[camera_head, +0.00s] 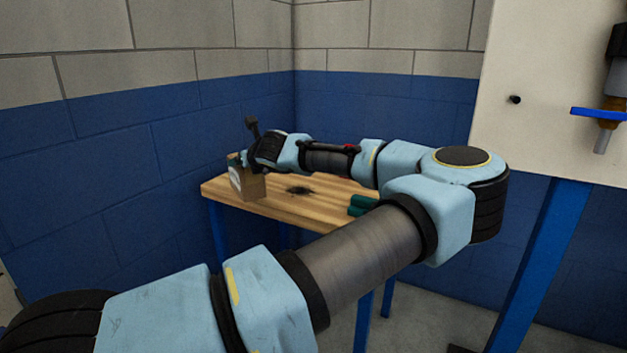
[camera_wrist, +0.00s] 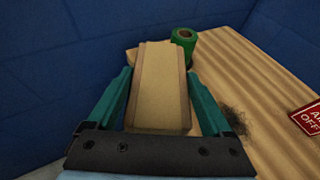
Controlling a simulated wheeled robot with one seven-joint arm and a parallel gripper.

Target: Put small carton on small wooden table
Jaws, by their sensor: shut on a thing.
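The small carton (camera_head: 249,186) is a brown box at the left end of the small wooden table (camera_head: 288,209) in the head view. My gripper (camera_wrist: 160,88) is shut on the carton, with one teal finger on each side of it. The carton (camera_wrist: 160,75) also fills the space between the fingers in the wrist view, with the wooden table top (camera_wrist: 222,65) beside it. The carton looks upright in the head view. I cannot tell whether its base touches the table top or is slightly above it.
A green roll (camera_wrist: 184,39) stands near the carton. A red sign (camera_wrist: 309,118) and a dark smudge (camera_wrist: 235,122) show on the table. Teal objects (camera_head: 361,205) lie near its front. Blue walls (camera_head: 110,155) close off the back and left. A white panel (camera_head: 550,90) stands right.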

